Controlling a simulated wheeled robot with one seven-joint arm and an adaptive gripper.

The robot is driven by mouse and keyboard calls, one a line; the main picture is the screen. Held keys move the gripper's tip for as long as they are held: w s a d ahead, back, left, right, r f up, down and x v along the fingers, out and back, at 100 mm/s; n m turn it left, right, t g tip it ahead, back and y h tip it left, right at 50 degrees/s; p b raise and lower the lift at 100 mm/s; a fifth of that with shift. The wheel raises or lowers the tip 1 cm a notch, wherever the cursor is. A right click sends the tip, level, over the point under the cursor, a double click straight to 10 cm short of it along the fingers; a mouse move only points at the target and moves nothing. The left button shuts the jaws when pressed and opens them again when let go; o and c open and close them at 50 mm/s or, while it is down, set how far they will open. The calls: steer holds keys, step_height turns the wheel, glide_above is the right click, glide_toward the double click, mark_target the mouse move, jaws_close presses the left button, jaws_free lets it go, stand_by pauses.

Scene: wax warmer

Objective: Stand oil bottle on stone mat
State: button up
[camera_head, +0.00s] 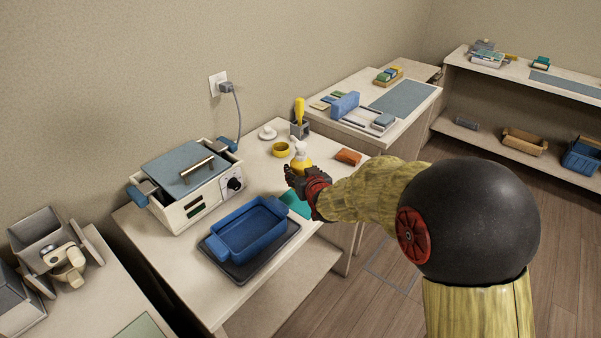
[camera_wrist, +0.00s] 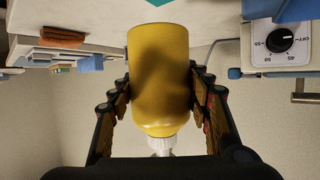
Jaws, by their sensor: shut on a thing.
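The oil bottle is a yellow bottle with a white pump top (camera_head: 301,163). It looks upright in the head view, with its lower part hidden by my gripper (camera_head: 297,175). In the wrist view the bottle (camera_wrist: 160,75) fills the space between my two fingers (camera_wrist: 160,92), which press on its sides. That view appears upside down, with the pump at the bottom. A flat teal piece (camera_head: 296,204) lies on the worktop below the gripper, partly hidden by my arm. A dark grey slab (camera_head: 222,272) lies under a blue tray. I cannot tell which is the stone mat.
A blue tray (camera_head: 248,232) sits left of the gripper, beside the wax warmer (camera_head: 187,187). The worktop's front edge is close.

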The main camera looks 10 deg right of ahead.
steer(key=shift+w, duration=0.1)
steer(key=shift+f+b, duration=2.65)
steer(key=shift+f, duration=0.25)
steer(key=shift+f+b, duration=0.55)
steer(key=shift+b, duration=0.3)
steer(key=o, duration=1.7)
steer(key=shift+c, duration=0.2)
steer(key=shift+f, duration=0.15)
steer(key=shift+s, duration=0.2)
steer(key=shift+p+v, duration=0.75)
steer(key=shift+v, duration=3.2)
